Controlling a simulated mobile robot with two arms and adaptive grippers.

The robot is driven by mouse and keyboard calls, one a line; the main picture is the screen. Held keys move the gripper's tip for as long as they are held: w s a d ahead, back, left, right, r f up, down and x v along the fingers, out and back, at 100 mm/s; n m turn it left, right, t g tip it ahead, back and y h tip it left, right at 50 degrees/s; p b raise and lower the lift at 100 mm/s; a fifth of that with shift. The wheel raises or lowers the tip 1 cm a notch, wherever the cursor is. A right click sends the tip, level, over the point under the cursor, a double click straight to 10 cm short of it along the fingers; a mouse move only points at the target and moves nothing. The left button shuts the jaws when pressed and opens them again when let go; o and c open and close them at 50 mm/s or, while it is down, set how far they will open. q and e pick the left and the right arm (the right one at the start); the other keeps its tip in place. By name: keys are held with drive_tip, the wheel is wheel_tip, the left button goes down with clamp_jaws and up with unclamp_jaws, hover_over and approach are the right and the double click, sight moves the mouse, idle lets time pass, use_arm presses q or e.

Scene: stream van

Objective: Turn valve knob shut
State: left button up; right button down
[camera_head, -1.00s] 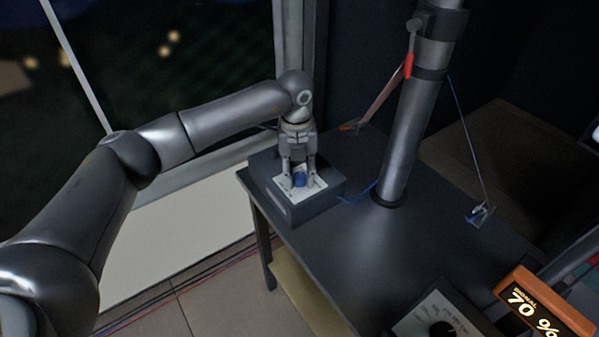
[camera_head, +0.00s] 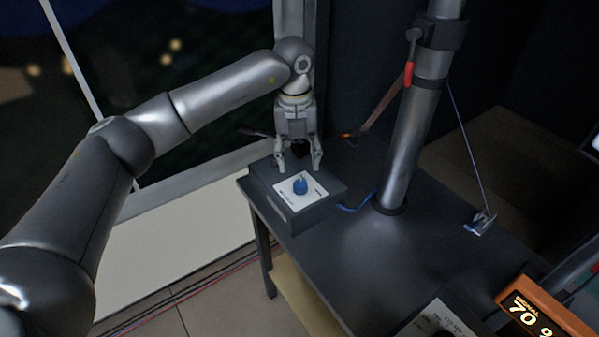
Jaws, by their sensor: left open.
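The blue valve knob (camera_head: 300,186) sits on a white label plate (camera_head: 314,188) on top of a dark box (camera_head: 307,216). The box stands at the left end of a dark table. My left gripper (camera_head: 299,166) points down, open and empty, above and slightly behind the knob. Its fingertips are apart from the knob, which is now fully visible. My right gripper is not in view.
A metal pole (camera_head: 405,140) with a red-handled clamp (camera_head: 409,72) rises from the table (camera_head: 370,262) right of the box. A blue cable runs from the box to the pole. An orange display (camera_head: 541,312) reads about 70. The table's middle is clear.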

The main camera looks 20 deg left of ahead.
use_arm(q)
drive_tip(key=shift+r, duration=2.1)
